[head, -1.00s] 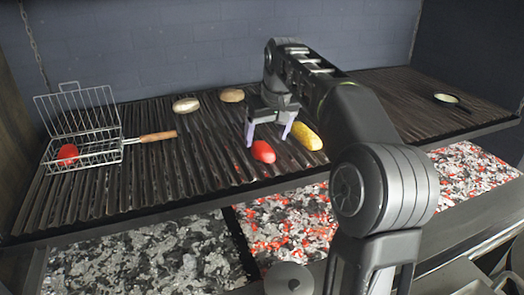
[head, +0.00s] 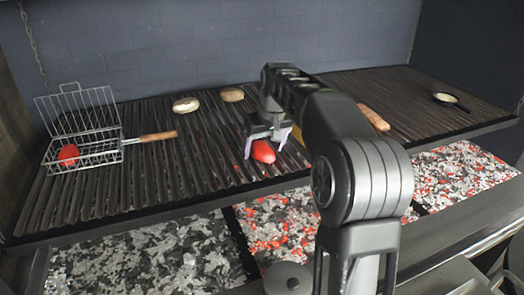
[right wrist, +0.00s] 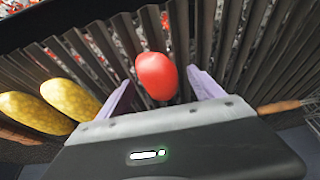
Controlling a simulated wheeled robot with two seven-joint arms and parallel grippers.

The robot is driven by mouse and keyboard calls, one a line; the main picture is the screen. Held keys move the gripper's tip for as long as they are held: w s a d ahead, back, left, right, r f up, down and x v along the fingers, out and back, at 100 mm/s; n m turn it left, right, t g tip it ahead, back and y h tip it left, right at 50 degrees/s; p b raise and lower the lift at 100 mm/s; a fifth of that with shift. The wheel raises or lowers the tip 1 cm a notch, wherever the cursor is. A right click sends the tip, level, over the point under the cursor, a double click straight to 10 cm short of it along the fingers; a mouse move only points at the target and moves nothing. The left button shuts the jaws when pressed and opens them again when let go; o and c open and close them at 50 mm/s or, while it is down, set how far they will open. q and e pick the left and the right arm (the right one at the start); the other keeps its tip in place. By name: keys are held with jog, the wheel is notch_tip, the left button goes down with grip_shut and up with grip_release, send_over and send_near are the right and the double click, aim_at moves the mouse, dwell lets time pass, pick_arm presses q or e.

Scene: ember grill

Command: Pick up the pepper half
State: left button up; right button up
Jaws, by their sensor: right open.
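In the right wrist view the pepper half sits between and slightly beyond the fingertips (right wrist: 159,80), with no clear contact. Another red piece (head: 68,154) lies inside the wire basket (head: 98,152) at the left. My left gripper is not in view.
Two yellow corn cobs (right wrist: 70,98) lie beside the gripper, mostly hidden behind my arm in the head view. Two pale round pieces (head: 186,105) lie behind. The basket's wooden handle (head: 158,136) points right.

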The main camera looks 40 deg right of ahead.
aim_at(263, 148)
jog(key=shift+c, duration=0.3)
jog(key=c, duration=1.4)
notch_tip(263, 148, up, 10)
jog(key=shift+p, duration=0.35)
dwell(0.7)
